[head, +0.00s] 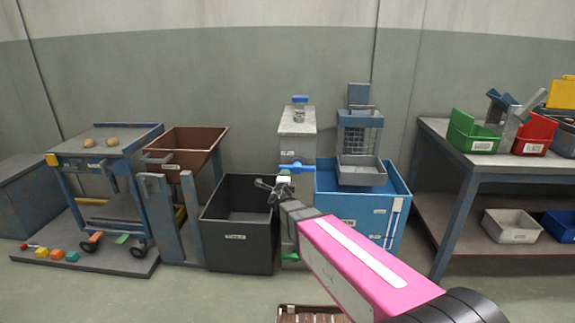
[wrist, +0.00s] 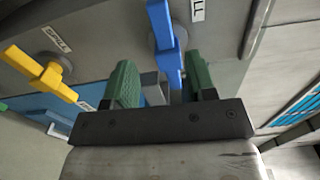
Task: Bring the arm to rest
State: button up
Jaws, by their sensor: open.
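My arm reaches forward from the lower right in the head view. My gripper (head: 272,188) is in front of the grey column (head: 297,145), a little below and left of a blue lever (head: 290,166). In the wrist view my gripper (wrist: 163,82) shows two green fingers spread apart, open, with nothing held. The blue lever (wrist: 165,45) hangs beyond and between the fingers; whether they touch it I cannot tell. A yellow lever (wrist: 45,72) is on the left in the wrist view.
A black bin (head: 240,230) stands just left of my gripper and a blue bin (head: 365,205) to the right. A brown tray (head: 185,145) and a cart (head: 105,150) are farther left. A bench (head: 465,160) with coloured boxes stands right.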

jog(key=s+d+f+m+g+h, duration=0.2)
jog(key=s+d+f+m+g, duration=0.1)
jog(key=d+m, duration=0.6)
jog(key=s+d+f+m+g+h, duration=0.25)
jog(key=d+m, duration=0.35)
jog(key=m, duration=0.5)
jog(key=s+d+f+m+g+h, duration=0.2)
jog(key=s+d+m+g, duration=0.2)
jog(key=d+m, duration=0.5)
jog(key=s+f+m+g+y, duration=0.3)
jog(key=s+m, duration=0.5)
jog(key=m, duration=0.4)
jog(key=s+f+m+g+y, duration=0.4)
jog(key=s+m, duration=0.3)
jog(key=m, duration=0.4)
jog(key=shift+s+m+g, duration=0.4)
jog(key=shift+g, duration=0.35)
